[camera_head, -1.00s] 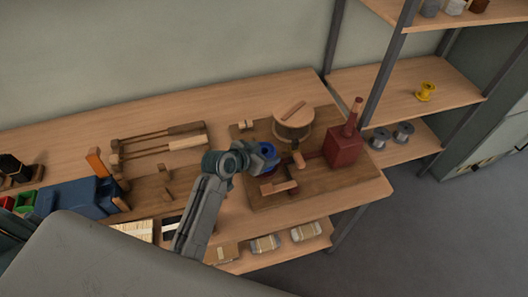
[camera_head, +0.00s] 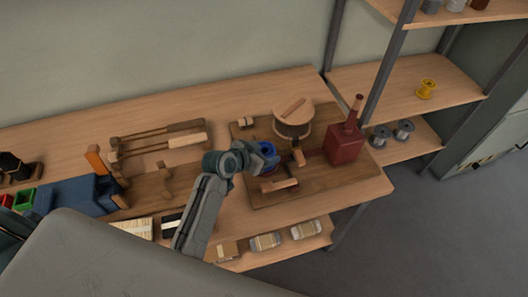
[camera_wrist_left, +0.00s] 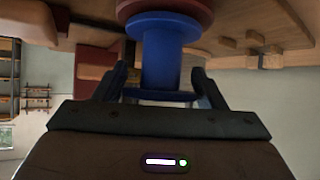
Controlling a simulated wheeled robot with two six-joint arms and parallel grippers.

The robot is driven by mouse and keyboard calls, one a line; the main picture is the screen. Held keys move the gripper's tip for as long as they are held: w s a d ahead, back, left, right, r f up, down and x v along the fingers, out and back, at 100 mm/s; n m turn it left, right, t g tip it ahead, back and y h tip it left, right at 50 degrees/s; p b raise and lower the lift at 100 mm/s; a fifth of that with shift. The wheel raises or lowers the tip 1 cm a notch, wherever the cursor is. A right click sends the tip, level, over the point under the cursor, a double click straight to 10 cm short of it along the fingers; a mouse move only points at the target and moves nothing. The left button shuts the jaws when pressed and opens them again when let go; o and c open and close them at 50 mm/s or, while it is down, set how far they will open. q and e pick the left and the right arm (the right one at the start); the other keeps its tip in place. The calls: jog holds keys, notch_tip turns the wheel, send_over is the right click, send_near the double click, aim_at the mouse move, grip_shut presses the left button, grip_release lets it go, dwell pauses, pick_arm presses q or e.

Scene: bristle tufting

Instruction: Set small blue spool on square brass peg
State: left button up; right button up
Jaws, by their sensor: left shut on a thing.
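The small blue spool (camera_head: 266,148) is over the dark wooden board on the bench. It also shows in the left wrist view (camera_wrist_left: 162,57), where its flanges and barrel are clear. My left gripper (camera_head: 270,157) is shut on it, with a finger on either side in the left wrist view (camera_wrist_left: 160,88). A reddish-brown round piece (camera_wrist_left: 168,12) meets the spool's far flange in that view; I cannot tell whether they touch. I cannot make out the square brass peg; the spool and gripper may hide it. My right gripper is not in view.
On the board (camera_head: 250,196) stand a round wooden drum (camera_head: 293,122), a red box with a handle (camera_head: 343,147) and a wooden block (camera_head: 279,186), all close around the gripper. Wooden-handled tools (camera_head: 160,145) lie left. A yellow spool (camera_head: 427,88) sits on the right shelf.

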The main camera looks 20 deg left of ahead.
pick_arm(q)
jog(key=shift+f, duration=0.2)
jog(key=o, duration=1.2)
jog(key=shift+s, duration=0.1)
jog(key=shift+s+a+r, duration=0.2)
jog(key=shift+s, duration=0.05)
jog(key=b+v, duration=0.2)
jog(key=v, duration=0.8)
jog(key=shift+r, duration=0.1)
